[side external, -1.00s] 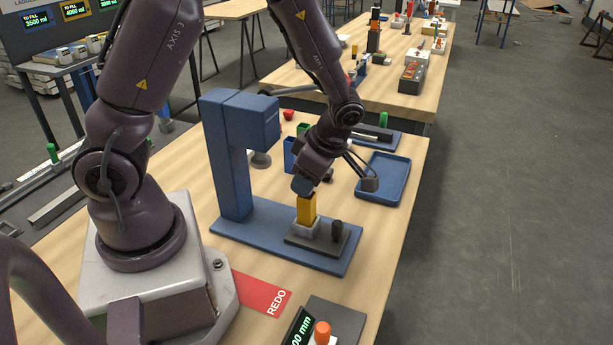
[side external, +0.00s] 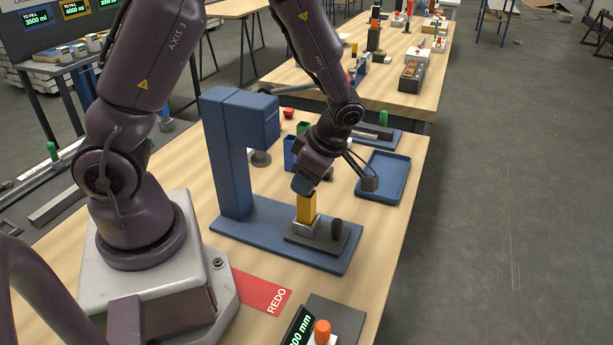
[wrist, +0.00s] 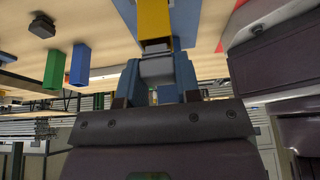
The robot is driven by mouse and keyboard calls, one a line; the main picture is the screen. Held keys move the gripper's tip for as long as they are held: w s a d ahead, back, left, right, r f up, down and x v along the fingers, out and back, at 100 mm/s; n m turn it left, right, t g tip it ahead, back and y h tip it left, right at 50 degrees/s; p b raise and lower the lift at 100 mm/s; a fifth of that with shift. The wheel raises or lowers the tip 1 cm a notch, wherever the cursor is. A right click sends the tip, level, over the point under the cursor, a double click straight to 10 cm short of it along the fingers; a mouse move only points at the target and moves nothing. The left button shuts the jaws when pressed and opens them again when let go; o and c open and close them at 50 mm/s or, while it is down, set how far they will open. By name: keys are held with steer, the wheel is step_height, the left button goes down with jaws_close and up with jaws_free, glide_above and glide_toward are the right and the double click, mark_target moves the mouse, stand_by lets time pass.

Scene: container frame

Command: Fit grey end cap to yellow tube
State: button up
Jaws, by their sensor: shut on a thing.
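The yellow tube (side external: 307,207) stands upright in a light grey socket (side external: 304,230) on a dark plate over the blue press base. Its upper end also shows in the wrist view (wrist: 153,18). My gripper (side external: 304,186) is right above the tube, pointing down. In the wrist view its blue fingers (wrist: 157,80) are shut on the grey end cap (wrist: 156,69), which lines up with the tube's end. A narrow pale and dark band shows between cap and tube; I cannot tell whether the cap is seated. The cap is hidden in the side view.
The blue press column (side external: 229,160) with its overhanging head stands left of my gripper. A blue tray (side external: 383,178) lies to the right. A short black post (side external: 337,229) stands beside the tube.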

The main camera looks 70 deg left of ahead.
steer(key=shift+f, duration=0.25)
steer(key=o, duration=1.5)
steer(key=shift+o, duration=0.2)
steer(key=shift+r, duration=3.5)
